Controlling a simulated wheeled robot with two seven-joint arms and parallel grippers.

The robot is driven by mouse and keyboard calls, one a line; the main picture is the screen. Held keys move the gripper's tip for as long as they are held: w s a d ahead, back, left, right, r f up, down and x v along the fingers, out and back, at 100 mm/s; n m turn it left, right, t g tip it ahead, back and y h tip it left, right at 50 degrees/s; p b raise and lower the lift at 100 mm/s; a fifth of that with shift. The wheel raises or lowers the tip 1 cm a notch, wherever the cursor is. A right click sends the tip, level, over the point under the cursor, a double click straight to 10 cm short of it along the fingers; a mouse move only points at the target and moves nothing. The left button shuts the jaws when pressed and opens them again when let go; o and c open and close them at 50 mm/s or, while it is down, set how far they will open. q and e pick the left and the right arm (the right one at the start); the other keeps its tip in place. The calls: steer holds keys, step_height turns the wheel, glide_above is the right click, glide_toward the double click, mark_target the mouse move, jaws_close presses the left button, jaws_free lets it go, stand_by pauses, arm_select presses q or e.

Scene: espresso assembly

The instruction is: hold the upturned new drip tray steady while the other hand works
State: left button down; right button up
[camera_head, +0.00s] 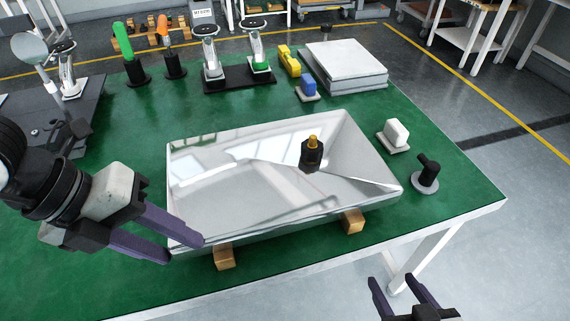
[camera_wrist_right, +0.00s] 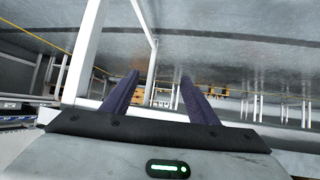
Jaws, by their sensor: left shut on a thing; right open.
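The upturned drip tray (camera_head: 230,193) is a shiny silver metal pan lying on wooden blocks on the green table. A small black fitting with a brass top (camera_head: 311,153) stands on its surface, right of the middle. My left gripper (camera_head: 188,250) is shut on the tray's near left corner edge. My right gripper (camera_head: 394,283) is open and empty, low at the front right, beyond the table's front edge. Its two fingers also show apart in the right wrist view (camera_wrist_right: 158,92), with nothing between them.
Wooden blocks (camera_head: 224,257) (camera_head: 353,221) show under the tray's near side. To its right are a white block on a stand (camera_head: 396,133) and a black fitting on a grey disc (camera_head: 426,172). Behind stand a blue block (camera_head: 308,87), a yellow part (camera_head: 289,61), grey slabs (camera_head: 345,65) and several upright tools.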

steer(key=w+d+r+t+h, duration=0.3)
steer(key=d+r+h, duration=0.4)
steer(key=d+r, duration=0.75)
steer(key=w+a+r+n+t+y, duration=0.3)
steer(key=w+a+r+t+y, duration=0.15)
steer(key=a+r, duration=0.3)
steer(key=w+a+r+n+t+y, duration=0.2)
steer(key=w+a+r+t+y, duration=0.25)
steer(key=r, duration=0.45)
steer(key=s+a+r+n+g+y, duration=0.2)
steer(key=a+r+n+g+y, duration=0.2)
steer(key=a+r+n+y, duration=0.45)
steer(key=s+a+r+n+g+y, duration=0.2)
steer(key=a+r+n+g+y, duration=0.35)
steer(key=a+n+y, duration=0.65)
steer(key=s+a+n+g, duration=0.7)
steer(key=a+n+g, duration=0.35)
steer(key=g, duration=0.35)
steer(key=n+t+h, duration=0.3)
steer(key=t+h, duration=0.2)
steer(key=h, duration=1.7)
glide_toward(314, 146)
steer(key=shift+x, duration=4.65)
